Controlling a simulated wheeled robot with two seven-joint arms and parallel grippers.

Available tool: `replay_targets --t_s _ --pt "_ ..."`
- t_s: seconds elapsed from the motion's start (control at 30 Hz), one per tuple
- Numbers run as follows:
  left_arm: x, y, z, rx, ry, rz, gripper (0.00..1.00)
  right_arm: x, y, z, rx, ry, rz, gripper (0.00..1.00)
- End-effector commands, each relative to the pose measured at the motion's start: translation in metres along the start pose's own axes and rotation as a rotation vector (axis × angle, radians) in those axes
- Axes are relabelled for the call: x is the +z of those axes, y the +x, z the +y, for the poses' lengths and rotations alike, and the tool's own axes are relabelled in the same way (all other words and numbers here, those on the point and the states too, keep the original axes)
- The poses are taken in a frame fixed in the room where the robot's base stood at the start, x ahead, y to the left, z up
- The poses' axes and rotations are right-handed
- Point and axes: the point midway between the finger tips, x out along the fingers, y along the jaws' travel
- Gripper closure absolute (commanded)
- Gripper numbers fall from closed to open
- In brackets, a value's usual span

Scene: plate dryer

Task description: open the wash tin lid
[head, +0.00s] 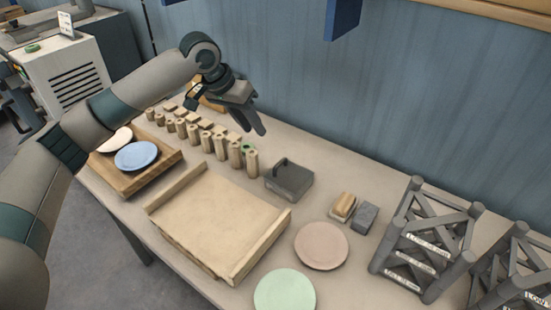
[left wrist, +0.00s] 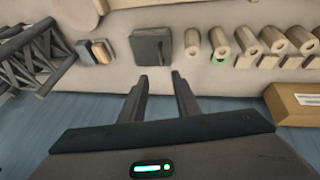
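The wash tin (head: 288,184) is a dark grey box on the table near the wall, with a raised handle at its back left edge. Its lid looks shut. The tin also shows in the left wrist view (left wrist: 150,47), just beyond the fingertips. My left gripper (head: 259,128) is above the back of the table, up and to the left of the tin, and not touching it. In the left wrist view its two fingers (left wrist: 160,78) stand apart with nothing between them. My right gripper is not in view.
Several wooden pegs (head: 220,146) stand in a row left of the tin. A wooden tray (head: 215,220) lies in front. A sponge (head: 343,206) and grey block (head: 365,217), a pink plate (head: 321,246), a green plate (head: 285,291) and grey racks (head: 418,250) are to the right.

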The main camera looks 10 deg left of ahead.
Motion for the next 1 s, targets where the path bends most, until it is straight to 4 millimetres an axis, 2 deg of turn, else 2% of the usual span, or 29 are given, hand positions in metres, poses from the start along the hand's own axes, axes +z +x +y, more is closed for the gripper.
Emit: replay_targets --t_s 0.27,0.8,1.0 --pt "0.000 0.027 0.001 0.001 -0.001 -0.002 0.71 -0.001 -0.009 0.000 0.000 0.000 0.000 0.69" --pt "-0.001 0.122 0.001 0.000 -0.001 -0.002 0.71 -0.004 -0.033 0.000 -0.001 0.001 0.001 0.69" --pt "0.000 0.151 0.001 0.000 0.000 -0.001 0.71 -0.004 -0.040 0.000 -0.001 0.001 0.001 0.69"
